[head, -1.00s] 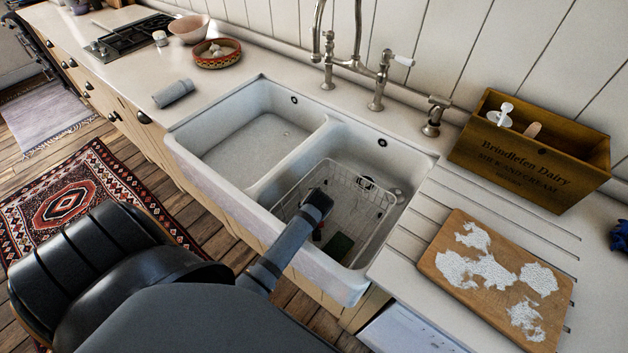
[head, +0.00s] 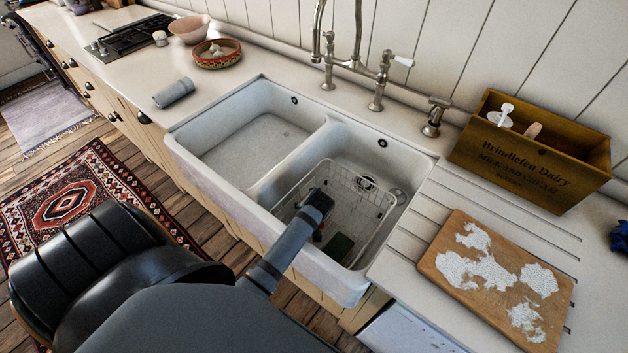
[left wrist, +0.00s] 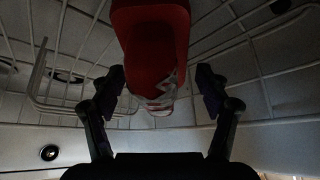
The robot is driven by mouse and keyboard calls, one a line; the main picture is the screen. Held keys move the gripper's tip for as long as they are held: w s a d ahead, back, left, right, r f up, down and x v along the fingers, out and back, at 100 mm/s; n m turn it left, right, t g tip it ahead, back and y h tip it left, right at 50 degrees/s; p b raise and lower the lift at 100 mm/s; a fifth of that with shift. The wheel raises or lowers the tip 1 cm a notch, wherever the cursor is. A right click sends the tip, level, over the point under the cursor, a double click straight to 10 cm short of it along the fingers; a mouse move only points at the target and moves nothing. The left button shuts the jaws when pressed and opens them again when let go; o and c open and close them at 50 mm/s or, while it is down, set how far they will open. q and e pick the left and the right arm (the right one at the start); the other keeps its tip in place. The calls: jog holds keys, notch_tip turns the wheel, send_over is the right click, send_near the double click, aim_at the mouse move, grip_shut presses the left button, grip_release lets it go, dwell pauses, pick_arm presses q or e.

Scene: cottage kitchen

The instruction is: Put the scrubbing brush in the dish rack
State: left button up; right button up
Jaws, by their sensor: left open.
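The wire dish rack (head: 376,190) stands in the right basin of the white sink. A red thing (left wrist: 150,50), seemingly the scrubbing brush, has a pale, wispy lower end. In the left wrist view it lies between the fingers of my left gripper (left wrist: 160,84), which are open with gaps on both sides. White rack wires show around it. In the head view only a small bit of red shows below my left arm's end; that arm hides most of the gripper and the brush. My right gripper is not in view.
A dark green block (head: 338,246) lies in the right basin. The left basin (head: 243,142) is empty. A floury wooden board (head: 455,287) lies on the drainboard, with a wooden crate (head: 530,165) behind. The tap (head: 376,88) rises behind the sink.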

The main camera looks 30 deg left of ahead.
pick_arm(q)
jog(key=v, duration=0.6)
jog(key=shift+s+d+r, duration=0.1)
jog(key=shift+r, duration=0.1)
